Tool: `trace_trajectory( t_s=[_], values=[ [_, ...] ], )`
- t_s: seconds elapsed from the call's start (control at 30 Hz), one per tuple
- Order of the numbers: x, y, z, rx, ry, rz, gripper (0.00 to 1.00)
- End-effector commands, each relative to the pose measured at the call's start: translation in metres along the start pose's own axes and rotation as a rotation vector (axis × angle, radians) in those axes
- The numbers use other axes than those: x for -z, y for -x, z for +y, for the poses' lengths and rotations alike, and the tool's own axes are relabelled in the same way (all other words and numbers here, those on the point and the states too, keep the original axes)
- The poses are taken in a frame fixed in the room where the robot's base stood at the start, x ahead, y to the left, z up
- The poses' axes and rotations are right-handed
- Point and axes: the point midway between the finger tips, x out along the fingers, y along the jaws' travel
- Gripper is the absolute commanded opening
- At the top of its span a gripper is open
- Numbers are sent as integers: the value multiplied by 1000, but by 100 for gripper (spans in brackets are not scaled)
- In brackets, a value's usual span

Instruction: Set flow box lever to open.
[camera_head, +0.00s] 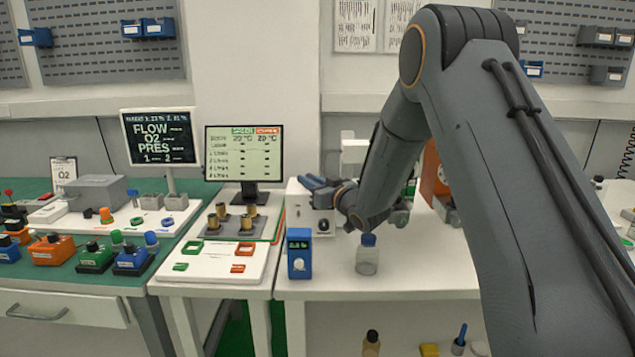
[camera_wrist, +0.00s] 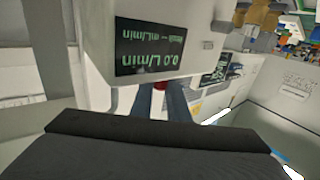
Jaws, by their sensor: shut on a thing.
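The flow box (camera_wrist: 165,35) fills the top of the wrist view, a white case with a dark display reading 0.0 L/min in green, upside down. A small red part (camera_wrist: 160,85), apparently its lever, shows just below the case between the two blue-grey fingers of my gripper (camera_wrist: 160,100). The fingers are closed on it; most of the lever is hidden. In the head view my gripper (camera_head: 313,184) is at a white box (camera_head: 300,207) with a dark round knob, seemingly the flow box. Its display and lever cannot be made out there.
A blue device (camera_head: 299,254) and a clear jar with a blue cap (camera_head: 367,256) stand on the white table in front of my gripper. An orange device (camera_head: 433,175) is partly behind my arm.

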Motion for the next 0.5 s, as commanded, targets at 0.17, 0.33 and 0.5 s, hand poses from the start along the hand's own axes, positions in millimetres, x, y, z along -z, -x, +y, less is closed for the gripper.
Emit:
trace_trajectory(
  t_s=[0.17, 0.33, 0.5],
  values=[
    [-3, 1, 0, -2, -2, -7, 0],
    [-4, 2, 1, -3, -2, -8, 34],
    [-2, 1, 1, -3, -1, -5, 34]
  ],
)
